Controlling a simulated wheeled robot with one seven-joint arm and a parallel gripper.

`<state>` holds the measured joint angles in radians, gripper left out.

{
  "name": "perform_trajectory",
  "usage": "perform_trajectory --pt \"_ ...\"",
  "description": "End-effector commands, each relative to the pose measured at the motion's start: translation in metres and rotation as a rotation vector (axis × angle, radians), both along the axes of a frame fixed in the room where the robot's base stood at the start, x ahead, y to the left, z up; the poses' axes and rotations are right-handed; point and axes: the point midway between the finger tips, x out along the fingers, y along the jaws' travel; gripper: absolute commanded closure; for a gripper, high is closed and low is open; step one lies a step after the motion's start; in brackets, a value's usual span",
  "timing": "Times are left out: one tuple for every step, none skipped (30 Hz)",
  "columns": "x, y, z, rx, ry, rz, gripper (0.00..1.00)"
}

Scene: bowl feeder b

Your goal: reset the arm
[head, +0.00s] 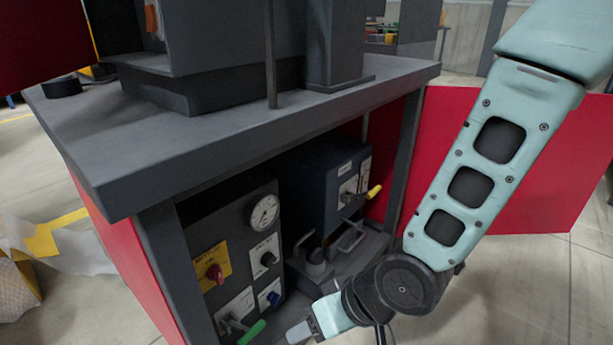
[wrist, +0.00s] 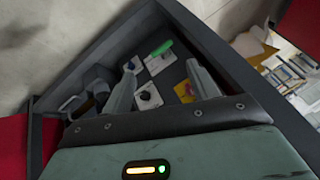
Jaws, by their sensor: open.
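My pale green arm (head: 468,190) reaches down from the upper right in the head view. My gripper (head: 300,332) is low at the bottom middle, in front of the open cabinet. In the wrist view, my gripper (wrist: 161,66) has its two grey fingers spread apart with nothing held between them. The control panel (head: 262,210) lies beyond the fingers, with a gauge, a red knob (head: 215,273) and a green-handled lever (head: 251,332). In the head view the green handle is just left of my gripper; I cannot tell whether they touch.
A grey worktop (head: 220,125) overhangs the cabinet. A red door (head: 515,150) stands open behind my arm. A dark blue box (head: 325,185) with a yellow-handled lever (head: 374,191) sits deeper inside. Tiled floor (head: 540,290) is clear at the lower right.

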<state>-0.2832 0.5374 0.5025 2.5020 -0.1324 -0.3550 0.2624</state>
Motion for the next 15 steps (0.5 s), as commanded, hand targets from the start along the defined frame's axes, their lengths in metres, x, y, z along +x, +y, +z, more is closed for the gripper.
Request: perform_trajectory --pt "-0.002 -0.011 0.018 -0.064 -0.013 0.02 0.41" --pt "-0.005 -0.019 0.026 -0.104 -0.012 0.03 0.41" --pt "-0.008 -0.03 0.036 -0.156 -0.008 0.04 0.41" --pt "-0.012 -0.037 0.044 -0.192 -0.003 0.049 0.41" --pt "-0.016 -0.045 0.051 -0.227 0.002 0.057 0.41" --pt "-0.022 -0.055 0.061 -0.27 0.013 0.066 0.41" --pt "-0.027 -0.061 0.069 -0.298 0.021 0.071 0.41" --pt "-0.031 -0.068 0.075 -0.323 0.03 0.077 0.41" --pt "-0.038 -0.076 0.084 -0.353 0.043 0.084 0.41" --pt "-0.042 -0.081 0.09 -0.374 0.052 0.088 0.41" --pt "-0.047 -0.086 0.096 -0.392 0.062 0.093 0.41" --pt "-0.053 -0.092 0.104 -0.413 0.075 0.098 0.41" --pt "-0.058 -0.097 0.109 -0.428 0.085 0.102 0.41" --pt "-0.063 -0.101 0.114 -0.441 0.094 0.106 0.41" --pt "-0.069 -0.106 0.121 -0.457 0.107 0.111 0.41"
